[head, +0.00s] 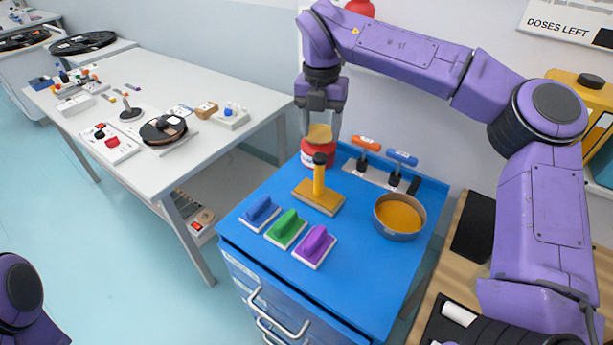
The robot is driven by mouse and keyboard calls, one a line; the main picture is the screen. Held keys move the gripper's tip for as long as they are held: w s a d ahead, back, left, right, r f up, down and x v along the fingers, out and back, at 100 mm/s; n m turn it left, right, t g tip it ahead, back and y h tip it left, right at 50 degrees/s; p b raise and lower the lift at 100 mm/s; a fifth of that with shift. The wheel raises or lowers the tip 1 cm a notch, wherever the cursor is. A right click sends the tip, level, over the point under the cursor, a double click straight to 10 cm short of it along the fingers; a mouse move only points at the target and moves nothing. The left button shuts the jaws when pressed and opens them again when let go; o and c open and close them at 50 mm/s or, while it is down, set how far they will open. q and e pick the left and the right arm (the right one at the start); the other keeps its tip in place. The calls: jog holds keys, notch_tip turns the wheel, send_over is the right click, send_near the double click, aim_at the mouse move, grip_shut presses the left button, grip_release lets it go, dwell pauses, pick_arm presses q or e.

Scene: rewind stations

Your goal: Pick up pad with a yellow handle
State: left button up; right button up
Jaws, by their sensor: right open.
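A flat tan pad (330,204) with an upright yellow handle (319,178) and a dark knob on top stands on the blue cabinet top (352,272). My right gripper (320,131) is open, pointing down above and behind this handle, over a red can (316,156). A tan round top shows on the can between the fingertips; whether they touch it I cannot tell. Pads with blue (257,210), green (284,226) and purple (314,243) handles lie in a row in front. My left gripper is out of view; only part of my left arm shows at lower left.
A round pan (399,218) with orange-yellow content stands at right. A rack with orange (367,143) and blue (401,158) handled tools is at the back. A white table (225,150) with reels and small parts stands at left. The cabinet's front right is clear.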

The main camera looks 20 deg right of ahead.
aim_at(320, 156)
jog(key=shift+w+r, duration=0.1)
jog(key=shift+w, duration=0.05)
jog(key=f+p, duration=0.1)
jog(key=f, duration=0.2)
jog(key=f+p, duration=0.1)
jog(key=f, duration=0.2)
jog(key=s+f+p, duration=0.1)
jog(key=f, duration=0.3)
grip_shut()
